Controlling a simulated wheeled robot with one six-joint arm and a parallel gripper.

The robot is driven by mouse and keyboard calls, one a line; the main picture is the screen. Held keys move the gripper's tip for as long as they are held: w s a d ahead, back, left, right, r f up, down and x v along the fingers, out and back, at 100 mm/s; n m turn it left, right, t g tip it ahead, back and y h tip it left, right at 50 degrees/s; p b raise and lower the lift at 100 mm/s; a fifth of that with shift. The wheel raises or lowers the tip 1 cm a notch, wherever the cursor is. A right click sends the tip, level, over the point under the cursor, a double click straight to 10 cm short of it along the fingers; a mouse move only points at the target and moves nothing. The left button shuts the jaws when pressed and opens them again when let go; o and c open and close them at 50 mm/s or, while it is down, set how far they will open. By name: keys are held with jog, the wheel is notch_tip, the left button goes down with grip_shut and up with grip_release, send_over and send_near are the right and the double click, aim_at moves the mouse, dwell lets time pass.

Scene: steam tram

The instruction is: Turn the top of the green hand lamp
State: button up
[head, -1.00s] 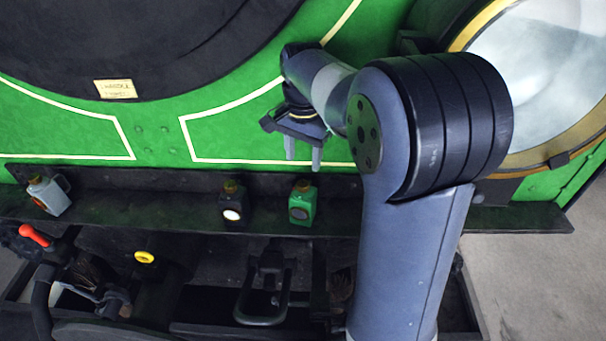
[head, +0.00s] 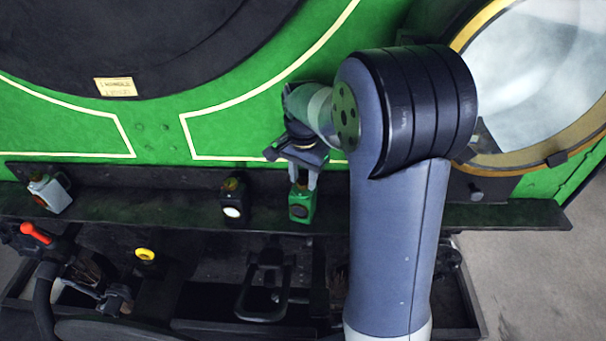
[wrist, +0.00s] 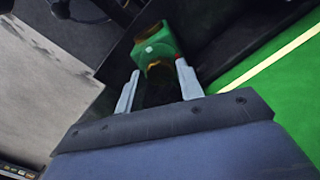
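The green hand lamp (head: 302,207) stands on a dark shelf (head: 400,213) below the green tram front, a dark round lens on its front. It also shows in the wrist view (wrist: 153,44), with a brownish top between and just beyond my fingertips. My gripper (head: 304,181) is open, pointing down with its fingers around or just above the lamp's top in the head view. In the wrist view the two grey fingers (wrist: 157,78) are apart, with a gap between them. Whether they touch the lamp's top I cannot tell.
A black lamp (head: 234,203) with a white lens stands left of the green one, and a grey lamp (head: 50,193) at the far left. Below the shelf are a red-handled lever (head: 36,233), a yellow ring (head: 146,254) and a dark bracket. A large round brass-rimmed glass (head: 545,75) is at right.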

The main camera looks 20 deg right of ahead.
jog(key=c, duration=0.6)
jog(key=shift+m, duration=0.3)
jog(key=shift+m+p, duration=0.3)
jog(key=shift+m, duration=2.4)
jog(key=o, duration=1)
jog(key=shift+c, duration=0.2)
jog(key=shift+r, duration=0.1)
